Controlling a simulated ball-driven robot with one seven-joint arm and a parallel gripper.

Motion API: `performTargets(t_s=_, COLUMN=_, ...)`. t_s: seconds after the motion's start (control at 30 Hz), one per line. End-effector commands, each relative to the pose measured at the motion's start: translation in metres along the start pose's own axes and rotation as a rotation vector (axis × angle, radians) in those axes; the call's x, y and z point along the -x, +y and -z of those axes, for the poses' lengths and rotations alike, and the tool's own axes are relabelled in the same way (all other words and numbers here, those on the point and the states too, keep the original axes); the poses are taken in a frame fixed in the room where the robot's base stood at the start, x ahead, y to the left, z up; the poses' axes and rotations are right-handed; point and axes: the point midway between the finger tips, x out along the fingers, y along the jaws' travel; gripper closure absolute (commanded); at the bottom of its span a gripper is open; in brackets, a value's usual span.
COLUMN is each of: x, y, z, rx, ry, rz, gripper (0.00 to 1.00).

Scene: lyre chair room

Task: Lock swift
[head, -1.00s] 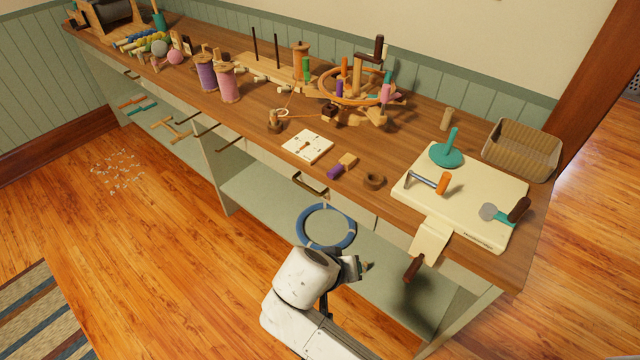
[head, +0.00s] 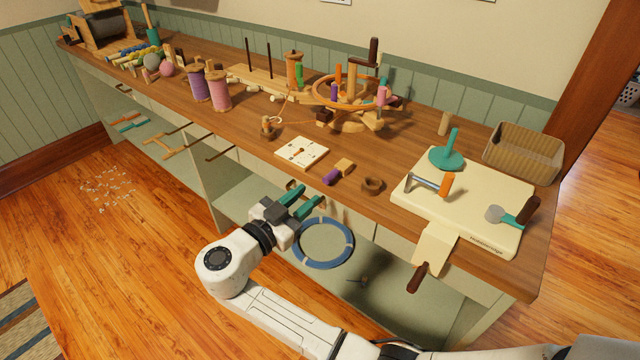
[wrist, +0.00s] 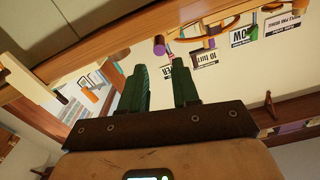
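What looks like the swift, a round wooden frame (head: 322,91) with an orange rim, coloured pegs and a dark upright handle (head: 374,50), stands toward the back of the counter. A small dark block (head: 324,116) sits at its lower left. I cannot tell whether the swift is locked. My gripper (head: 311,198) has teal fingers, parted and empty. It is in front of the counter's front edge, well short of the swift. In the wrist view the fingers (wrist: 160,82) are apart with nothing between them. A purple piece (wrist: 160,45) shows beyond them.
A white square plate (head: 301,152), a purple cylinder (head: 331,177) and a wooden ring (head: 372,186) lie near the counter's front. A cream board (head: 465,220) with tools is at right, beside a basket (head: 523,152). A blue ring (head: 325,262) is below the counter.

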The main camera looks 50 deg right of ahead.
Motion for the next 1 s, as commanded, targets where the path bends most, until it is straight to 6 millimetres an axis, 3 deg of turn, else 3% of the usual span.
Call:
performTargets(t_s=0.1, x=-0.023, y=0.001, z=0.001, rx=0.001, ry=0.000, rz=-0.003, gripper=0.70)
performTargets(t_s=0.3, x=-0.049, y=0.000, z=0.000, rx=0.002, ry=-0.001, rz=-0.001, gripper=0.70)
performTargets(t_s=0.73, x=-0.059, y=0.000, z=-0.001, rx=0.002, ry=-0.002, rz=0.001, gripper=0.70)
performTargets(t_s=1.0, x=-0.059, y=0.000, z=-0.001, rx=0.002, ry=-0.002, rz=0.000, gripper=0.94)
